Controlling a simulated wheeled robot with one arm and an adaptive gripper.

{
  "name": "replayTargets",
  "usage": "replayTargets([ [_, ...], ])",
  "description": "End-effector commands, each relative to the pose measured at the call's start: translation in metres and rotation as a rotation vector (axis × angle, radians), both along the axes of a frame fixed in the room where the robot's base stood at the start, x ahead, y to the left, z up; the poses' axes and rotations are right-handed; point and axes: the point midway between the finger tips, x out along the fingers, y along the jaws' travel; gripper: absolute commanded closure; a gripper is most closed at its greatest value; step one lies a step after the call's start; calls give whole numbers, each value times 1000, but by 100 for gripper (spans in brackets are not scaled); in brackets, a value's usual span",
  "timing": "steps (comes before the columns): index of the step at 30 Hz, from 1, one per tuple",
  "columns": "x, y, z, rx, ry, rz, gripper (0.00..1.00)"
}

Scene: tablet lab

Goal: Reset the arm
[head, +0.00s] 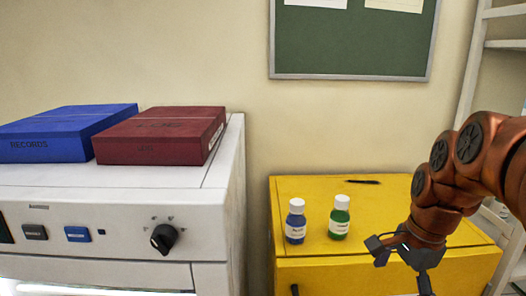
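My gripper (403,270) is at the end of my copper-coloured arm (450,190), which reaches in from the right edge in the head view. It hangs over the front right part of a yellow cabinet (350,275). Its dark fingers are spread apart, and nothing shows between them. A blue bottle with a white cap (296,222) and a green bottle with a white cap (339,218) stand upright on the cabinet, left of my gripper and apart from it.
A dark pen-like object (363,182) lies at the back of the cabinet top. On the left, a white machine with a black knob (164,237) carries a blue box (60,135) and a dark red box (160,135). A green board (350,45) hangs on the wall. White shelving (478,60) stands at right.

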Motion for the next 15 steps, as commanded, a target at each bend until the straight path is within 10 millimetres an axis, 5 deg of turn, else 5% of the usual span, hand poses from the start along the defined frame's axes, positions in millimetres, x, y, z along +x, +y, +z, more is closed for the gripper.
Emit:
replayTargets([
  [6,-66,54,-38,-44,42,541,0],
  [15,-156,84,-87,-50,103,1187,0],
])
